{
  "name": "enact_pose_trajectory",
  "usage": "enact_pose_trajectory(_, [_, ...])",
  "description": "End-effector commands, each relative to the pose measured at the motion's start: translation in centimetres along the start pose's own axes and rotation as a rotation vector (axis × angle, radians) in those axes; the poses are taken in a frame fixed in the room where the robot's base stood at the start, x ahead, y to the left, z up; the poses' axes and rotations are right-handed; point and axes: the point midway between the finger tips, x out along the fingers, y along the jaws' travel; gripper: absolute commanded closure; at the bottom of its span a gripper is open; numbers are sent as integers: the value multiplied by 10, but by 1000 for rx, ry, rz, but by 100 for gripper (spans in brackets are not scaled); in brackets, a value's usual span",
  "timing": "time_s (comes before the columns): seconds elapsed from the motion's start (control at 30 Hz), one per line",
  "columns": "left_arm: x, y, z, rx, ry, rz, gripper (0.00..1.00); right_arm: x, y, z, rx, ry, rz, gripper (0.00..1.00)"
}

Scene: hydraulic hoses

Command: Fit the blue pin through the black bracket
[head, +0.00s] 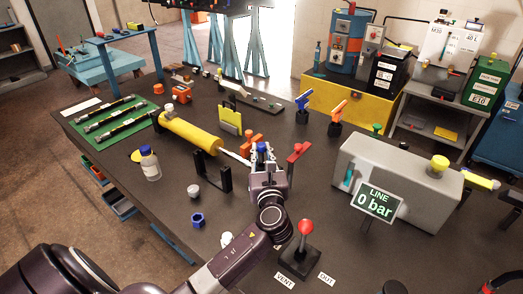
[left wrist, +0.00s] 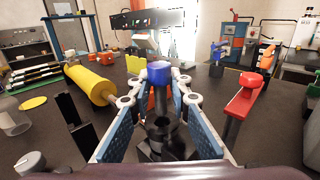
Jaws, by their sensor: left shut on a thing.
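The blue pin (left wrist: 158,72) has a blue head on a dark shaft. It stands upright between the fingers of my left gripper (left wrist: 160,108), which is shut on it. In the left wrist view a black base shows below the shaft; I cannot tell whether the pin still sits in it. In the head view the blue head (head: 261,147) shows at the tip of my left gripper (head: 263,158). The black bracket (head: 228,181), an upright U shape, stands on the table left of the gripper. It also shows in the left wrist view (left wrist: 82,138). My right gripper is not in view.
A yellow cylinder (head: 190,132) points its silver rod toward my left gripper. A red-handled stand (head: 299,152) is close on the right. A bottle (head: 150,165), a blue nut (head: 197,219) and a red-knobbed lever (head: 305,228) stand nearby. Some table between them is bare.

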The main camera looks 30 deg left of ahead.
Motion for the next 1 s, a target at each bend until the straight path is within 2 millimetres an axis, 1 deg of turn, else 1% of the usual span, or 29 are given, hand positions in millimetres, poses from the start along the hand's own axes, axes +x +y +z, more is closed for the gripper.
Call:
enact_pose_trajectory(0.5, [0,0,0,1,0,0,100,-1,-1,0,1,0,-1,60])
enact_pose_trajectory(0.8, [0,0,1,2,1,0,100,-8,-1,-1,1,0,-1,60])
enact_pose_trajectory(1.0, [0,0,0,1,0,-1,100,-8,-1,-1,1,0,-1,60])
